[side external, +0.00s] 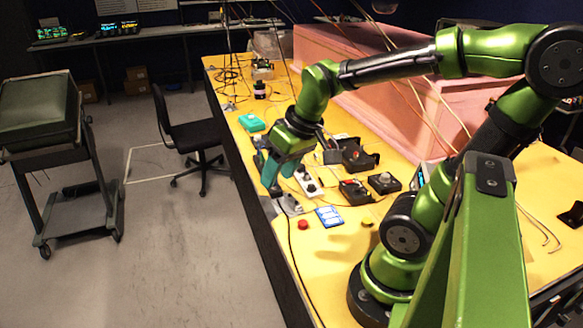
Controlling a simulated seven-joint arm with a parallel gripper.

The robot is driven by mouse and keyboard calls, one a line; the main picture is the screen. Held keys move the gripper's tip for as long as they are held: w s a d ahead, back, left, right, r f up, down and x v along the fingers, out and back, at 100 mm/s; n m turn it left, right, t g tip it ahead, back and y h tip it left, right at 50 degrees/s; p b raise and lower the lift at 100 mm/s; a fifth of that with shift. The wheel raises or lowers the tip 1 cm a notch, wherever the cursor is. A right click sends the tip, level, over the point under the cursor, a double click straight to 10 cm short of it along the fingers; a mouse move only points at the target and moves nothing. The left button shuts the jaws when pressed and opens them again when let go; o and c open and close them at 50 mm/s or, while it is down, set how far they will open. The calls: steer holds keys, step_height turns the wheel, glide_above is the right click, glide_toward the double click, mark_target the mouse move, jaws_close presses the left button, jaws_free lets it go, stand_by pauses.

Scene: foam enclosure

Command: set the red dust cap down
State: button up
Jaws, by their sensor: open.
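A small red dust cap (303,225) rests on the yellow table top (345,265), near its left edge. It stands apart from the blue and white card beside it. My gripper (270,187) is pointed down at the table's left edge, behind the red cap in this view and apart from it. Its teal fingers are open. I see nothing held between them, though the fingertips are small and partly overlap grey items behind them.
A blue and white card (329,216), a white panel with black knobs (308,182) and black boxes (384,182) crowd the table near my gripper. A pink foam block (345,60) stands behind.

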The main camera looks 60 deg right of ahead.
steer(key=s+a+r+t+y, duration=0.1)
steer(key=s+a+r+t, duration=0.1)
steer(key=a+r, duration=0.2)
steer(key=shift+s+a+r+m+t, duration=0.15)
steer(key=shift+a+m+t, duration=0.25)
steer(key=shift+a, duration=0.7)
